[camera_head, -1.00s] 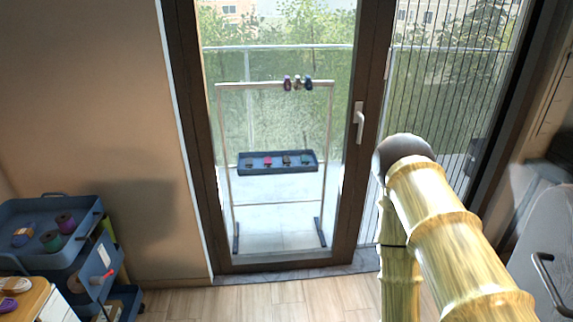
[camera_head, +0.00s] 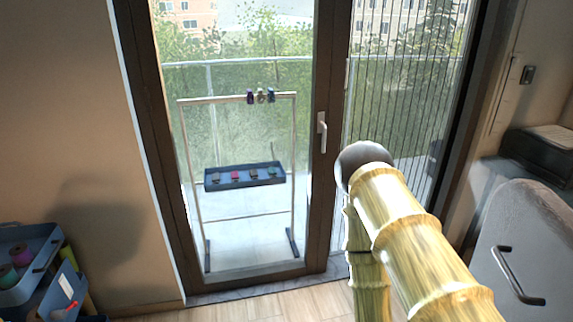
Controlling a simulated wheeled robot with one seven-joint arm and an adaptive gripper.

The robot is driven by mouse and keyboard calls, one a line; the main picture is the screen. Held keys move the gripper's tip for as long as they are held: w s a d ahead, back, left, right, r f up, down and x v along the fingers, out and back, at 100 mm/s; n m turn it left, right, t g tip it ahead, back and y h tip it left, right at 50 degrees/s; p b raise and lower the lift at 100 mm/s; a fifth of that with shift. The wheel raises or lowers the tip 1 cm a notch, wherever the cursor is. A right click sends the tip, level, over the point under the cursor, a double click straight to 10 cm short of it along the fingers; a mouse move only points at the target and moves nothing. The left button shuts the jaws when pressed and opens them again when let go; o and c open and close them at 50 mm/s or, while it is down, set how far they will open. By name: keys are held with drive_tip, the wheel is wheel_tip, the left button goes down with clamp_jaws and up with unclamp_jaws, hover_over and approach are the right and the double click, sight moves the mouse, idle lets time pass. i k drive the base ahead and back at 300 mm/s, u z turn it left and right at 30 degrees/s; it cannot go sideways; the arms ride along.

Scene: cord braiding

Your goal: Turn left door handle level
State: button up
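The left door (camera_head: 322,215) is a dark-framed glass door, and it looks shut. Its white handle (camera_head: 322,133) sits on the right side of the frame, with the lever pointing down. My bamboo-textured arm (camera_head: 410,235) rises at the lower right, with its bend to the right of and below the handle, apart from it in the picture. My gripper is not in view.
Behind the glass stands a rack (camera_head: 237,98) with a blue tray (camera_head: 243,176). A blue cart (camera_head: 30,262) with spools is at the lower left. A grey panel with a dark handle (camera_head: 512,275) is at the right. Wooden floor (camera_head: 250,304) before the door is clear.

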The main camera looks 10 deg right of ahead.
sight(324, 127)
drive_tip(key=u, duration=1.9)
drive_tip(key=k, duration=0.85)
drive_tip(key=z, duration=1.35)
drive_tip(key=i, duration=1)
drive_tip(key=u, duration=0.05)
